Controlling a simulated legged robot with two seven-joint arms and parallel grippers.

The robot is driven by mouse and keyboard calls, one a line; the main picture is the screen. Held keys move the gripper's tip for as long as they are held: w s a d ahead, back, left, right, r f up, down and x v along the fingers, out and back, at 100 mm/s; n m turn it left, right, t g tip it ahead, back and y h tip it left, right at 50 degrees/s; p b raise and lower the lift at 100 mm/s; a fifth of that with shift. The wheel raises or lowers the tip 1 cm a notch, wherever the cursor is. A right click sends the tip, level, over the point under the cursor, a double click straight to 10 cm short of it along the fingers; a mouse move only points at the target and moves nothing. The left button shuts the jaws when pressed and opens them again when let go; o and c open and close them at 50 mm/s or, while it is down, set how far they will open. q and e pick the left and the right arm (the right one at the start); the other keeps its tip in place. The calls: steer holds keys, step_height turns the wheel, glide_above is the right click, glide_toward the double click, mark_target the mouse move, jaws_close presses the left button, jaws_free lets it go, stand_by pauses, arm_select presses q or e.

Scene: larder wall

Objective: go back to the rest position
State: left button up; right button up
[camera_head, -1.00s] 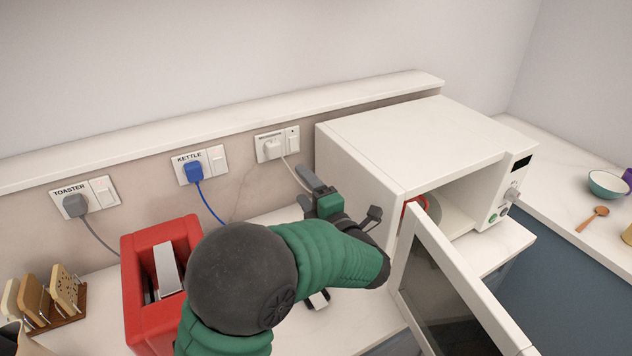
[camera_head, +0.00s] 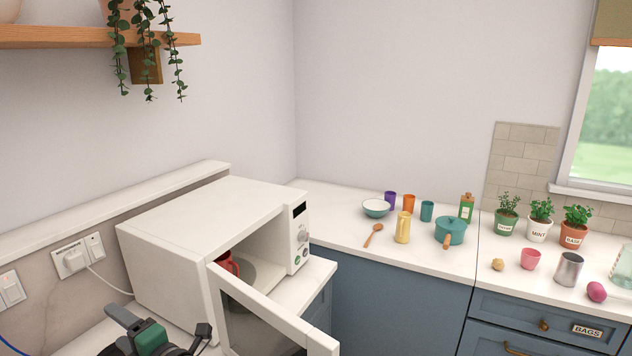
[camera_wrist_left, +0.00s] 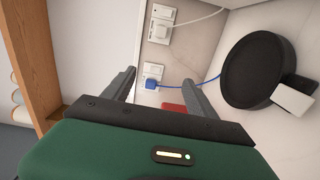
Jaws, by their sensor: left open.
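My left gripper (camera_head: 158,328) shows at the bottom left of the head view, in front of the white microwave's left side. In the left wrist view its two grey fingers (camera_wrist_left: 160,82) stand apart with nothing between them. The microwave (camera_head: 205,225) has its door (camera_head: 262,318) swung open towards me. A red mug (camera_head: 228,265) sits inside, partly hidden behind the door edge. My right gripper is in neither view.
A blue plug (camera_wrist_left: 152,76) and its cable show beyond the fingers, with a black round object (camera_wrist_left: 258,70) to the right. The far counter holds a bowl (camera_head: 376,208), a wooden spoon (camera_head: 373,236), cups, a teal pot (camera_head: 451,231) and potted herbs (camera_head: 540,220).

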arm_select(q)
steer(key=w+d+f+m+t+h, duration=0.45)
steer(key=d+m+h, duration=0.2)
steer(key=m, duration=0.35)
steer(key=s+d+f+m+g+h+p, duration=0.2)
steer(key=s+d+f+m+h, duration=0.2)
steer(key=d+f+m+h, duration=0.4)
steer(key=s+d+f+m+g, duration=0.1)
steer(key=s+f+m+g, duration=0.1)
steer(key=s+m, duration=0.2)
steer(key=s+f+m+g, duration=0.3)
steer(key=s+m, duration=0.1)
steer(key=s, duration=0.5)
steer(key=s+d+f+m+g+h, duration=0.1)
steer(key=s+f+m+g, duration=0.1)
steer(key=s, duration=0.4)
steer(key=shift+s+d+f+m+g+p, duration=0.3)
steer(key=shift+d+m+g+p, duration=0.1)
steer(key=shift+m+g, duration=0.45)
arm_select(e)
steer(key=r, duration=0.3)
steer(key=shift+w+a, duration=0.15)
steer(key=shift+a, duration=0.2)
arm_select(q)
steer(key=shift+d, duration=0.1)
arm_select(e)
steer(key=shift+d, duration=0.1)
